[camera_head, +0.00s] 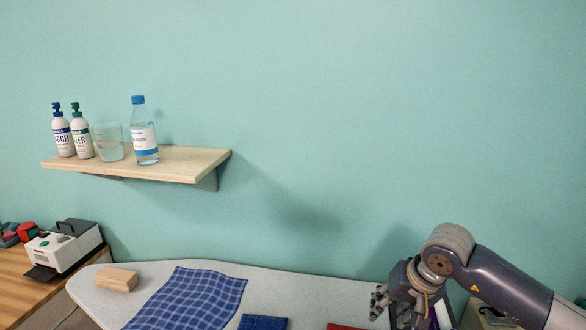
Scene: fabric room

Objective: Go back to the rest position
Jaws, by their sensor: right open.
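My right gripper (392,308) is at the lower right, over the right part of the ironing board (290,287). Its arm comes in from the right edge. Its fingers point down and to the left, are apart, and hold nothing that I can see. My left gripper is not in this view.
A blue checked cloth (190,300) lies flat on the board beside a wooden block (117,279). A folded dark blue cloth (263,322) and a red item (345,326) show at the bottom edge. A wall shelf (185,165) holds bottles and a glass. A white machine (66,248) stands left.

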